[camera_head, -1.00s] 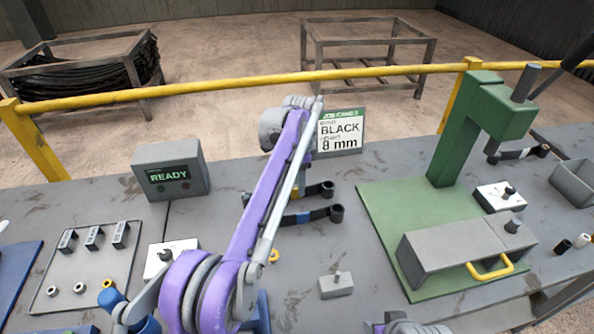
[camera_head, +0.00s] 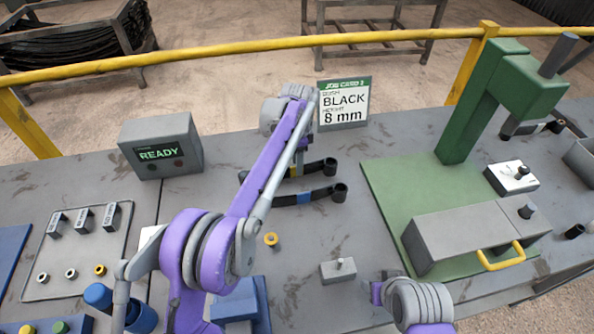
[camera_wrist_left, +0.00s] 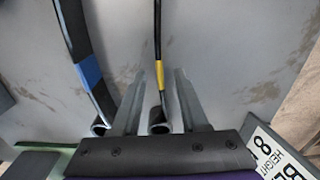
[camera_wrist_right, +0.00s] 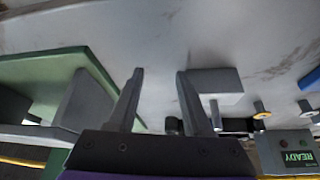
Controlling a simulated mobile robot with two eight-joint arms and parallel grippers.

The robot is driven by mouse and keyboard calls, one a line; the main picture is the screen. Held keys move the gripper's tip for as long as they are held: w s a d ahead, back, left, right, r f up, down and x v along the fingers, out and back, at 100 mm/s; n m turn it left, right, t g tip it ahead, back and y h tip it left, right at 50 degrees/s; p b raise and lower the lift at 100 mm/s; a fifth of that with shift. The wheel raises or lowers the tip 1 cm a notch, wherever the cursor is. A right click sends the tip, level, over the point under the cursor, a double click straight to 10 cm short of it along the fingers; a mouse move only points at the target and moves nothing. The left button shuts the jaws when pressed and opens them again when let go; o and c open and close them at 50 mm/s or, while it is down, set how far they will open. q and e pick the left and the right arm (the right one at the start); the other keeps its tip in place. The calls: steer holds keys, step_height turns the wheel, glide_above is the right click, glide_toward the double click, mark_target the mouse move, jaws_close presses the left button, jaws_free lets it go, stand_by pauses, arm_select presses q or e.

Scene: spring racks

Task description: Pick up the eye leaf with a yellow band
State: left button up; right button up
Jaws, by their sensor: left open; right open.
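The eye leaf with a yellow band is a thin dark strip. In the left wrist view its yellow band (camera_wrist_left: 159,75) and rolled eye (camera_wrist_left: 160,126) lie between the fingers of my open left gripper (camera_wrist_left: 159,80), with gaps on both sides. In the head view this leaf (camera_head: 316,168) is the farther of two dark leaves, partly hidden by my left arm. The nearer, wider leaf (camera_head: 325,194) has a blue band, which also shows in the left wrist view (camera_wrist_left: 89,72), outside the left finger. My right gripper (camera_wrist_right: 160,72) is open and empty.
A job card (camera_head: 344,103) reading BLACK 8 mm stands behind the leaves. A READY box (camera_head: 161,147) is at left, a green press (camera_head: 470,120) at right. A small grey block (camera_head: 338,271) and brass ring (camera_head: 271,240) lie nearer. Bare table surrounds the block.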

arm_select(q)
step_height(320, 180, down, 2)
steer(key=shift+f, duration=0.2)
jaws_close()
steer(key=shift+r, duration=0.1)
stand_by(1.3)
